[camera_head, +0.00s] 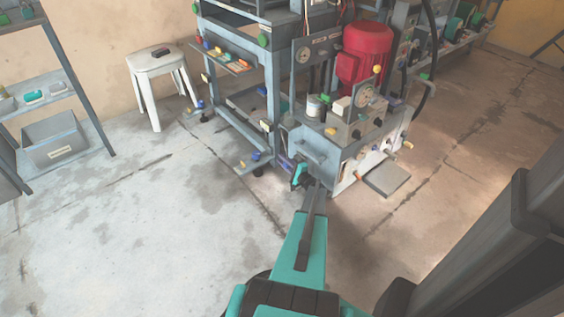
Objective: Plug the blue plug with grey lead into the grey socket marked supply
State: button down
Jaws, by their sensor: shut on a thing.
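My teal arm reaches up from the bottom of the view to the near left corner of the press unit. My gripper (297,176) is small and partly hidden by my own wrist. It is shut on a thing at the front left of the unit. A small blue patch at the jaws, which I take for the blue plug (286,163), shows there. Its grey lead cannot be made out. The grey supply socket and its marking cannot be told apart at this size. I cannot tell whether the plug touches a socket.
The grey power unit (322,150) carries a red motor (364,52), a gauge and several coloured knobs. The blue-grey press frame (271,95) stands to its left. A white stool (163,65) and a shelf with a grey bin (55,143) are farther left. The left floor is clear.

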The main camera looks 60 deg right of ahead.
jog(key=shift+s+d+f, duration=0.15)
jog(key=shift+s+d, duration=0.05)
jog(key=shift+d, duration=0.4)
jog(key=c, duration=1.5)
grip_release()
jog(key=shift+c, duration=0.2)
jog(key=shift+s, duration=0.15)
jog(key=p+v, duration=0.2)
jog(key=v, duration=1.1)
jog(key=shift+s+a+p, duration=0.2)
jog(key=shift+s+p, duration=0.05)
jog(key=shift+p, duration=0.05)
jog(key=shift+w, duration=0.15)
